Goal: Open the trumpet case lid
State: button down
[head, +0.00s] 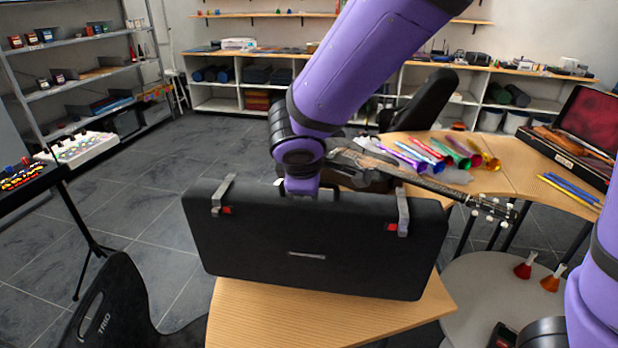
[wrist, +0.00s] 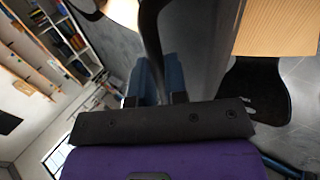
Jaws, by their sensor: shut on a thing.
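The black trumpet case (head: 320,250) is on a light wooden table in the middle of the head view. Its broad face, with a small silver label, is turned to me. Two metal latches with red tabs, a left latch (head: 222,195) and a right latch (head: 402,210), sit at its upper edge. My gripper (wrist: 158,62) is shut on a dark part of the case at the middle of that edge, between the latches. In the head view the fingertips are hidden behind the edge. I cannot tell whether the lid is ajar.
The wooden table (head: 330,318) shows bare in front of the case. A black chair (head: 120,310) stands front left. Behind the case lies a guitar (head: 440,185); a desk with coloured horns (head: 440,155) is behind right. A round grey table (head: 490,280) holds two small flasks.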

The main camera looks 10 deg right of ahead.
jog(key=shift+s+d+f, duration=0.15)
jog(key=shift+f, duration=0.1)
jog(key=c, duration=1.1)
grip_release()
jog(key=shift+c, duration=0.2)
jog(key=shift+r, duration=0.2)
jog(key=shift+r, duration=0.2)
jog(key=v, duration=1)
jog(key=shift+r, duration=0.1)
